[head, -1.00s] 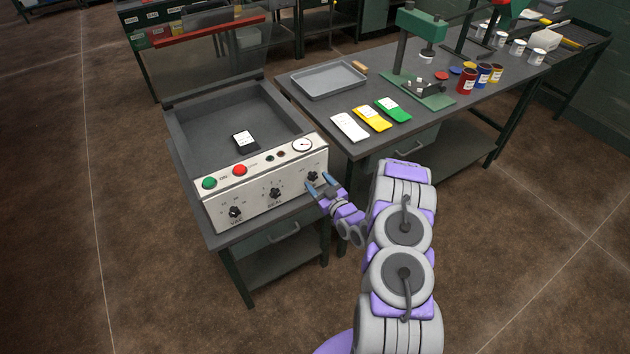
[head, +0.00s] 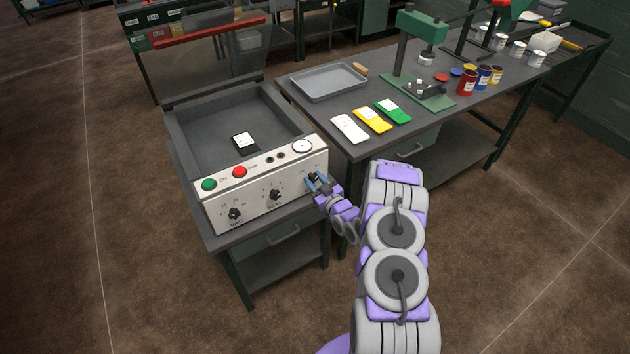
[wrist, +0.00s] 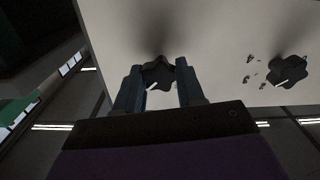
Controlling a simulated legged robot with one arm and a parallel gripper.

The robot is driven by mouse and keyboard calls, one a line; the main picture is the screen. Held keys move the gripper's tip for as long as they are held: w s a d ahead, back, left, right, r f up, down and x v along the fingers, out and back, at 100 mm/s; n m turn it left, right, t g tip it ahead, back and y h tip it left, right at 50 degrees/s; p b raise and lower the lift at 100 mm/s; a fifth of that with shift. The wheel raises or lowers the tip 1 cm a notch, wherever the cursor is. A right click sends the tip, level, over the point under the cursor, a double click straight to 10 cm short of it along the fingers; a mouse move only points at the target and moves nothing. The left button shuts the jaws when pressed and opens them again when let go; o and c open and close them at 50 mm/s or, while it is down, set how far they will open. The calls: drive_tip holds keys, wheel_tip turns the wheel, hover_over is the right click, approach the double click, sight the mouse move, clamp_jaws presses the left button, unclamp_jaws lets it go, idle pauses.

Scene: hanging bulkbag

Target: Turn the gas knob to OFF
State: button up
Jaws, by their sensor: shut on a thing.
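The machine's pale front panel (head: 258,190) carries three black knobs. The rightmost knob, taken as the gas knob, is mostly hidden behind my gripper (head: 314,182) in the head view. In the wrist view this dark lobed knob (wrist: 157,74) sits between the two blue fingers of my gripper (wrist: 159,84), which is shut on it. A white pointer mark shows on the knob. The middle knob (head: 275,195) and the left knob (head: 235,214) are free. The lettering around the gripped knob is hidden or too small to read.
The panel also has a green button (head: 209,184), a red button (head: 239,172) and a round gauge (head: 302,146). A workbench (head: 430,135) with a grey tray (head: 329,81) stands to the right.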

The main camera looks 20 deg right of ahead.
drive_tip(key=shift+c, duration=1.4)
drive_tip(key=shift+n+p, duration=0.3)
drive_tip(key=n+p, duration=0.2)
drive_tip(key=shift+r+n, duration=0.2)
drive_tip(key=shift+n, duration=0.1)
drive_tip(key=n, duration=0.2)
drive_tip(key=n+p, duration=0.2)
drive_tip(key=n, duration=0.1)
drive_tip(key=shift+f+n, duration=0.25)
drive_tip(key=shift+n, duration=0.05)
drive_tip(key=n, duration=0.2)
drive_tip(key=n+b, duration=0.1)
drive_tip(key=n, duration=0.1)
drive_tip(key=shift+s+a+f, duration=0.1)
drive_tip(key=shift+f, duration=0.1)
drive_tip(key=shift+n+b, duration=0.8)
drive_tip(key=shift+n, duration=0.2)
drive_tip(key=n+b, duration=0.3)
drive_tip(key=shift+f, duration=0.1)
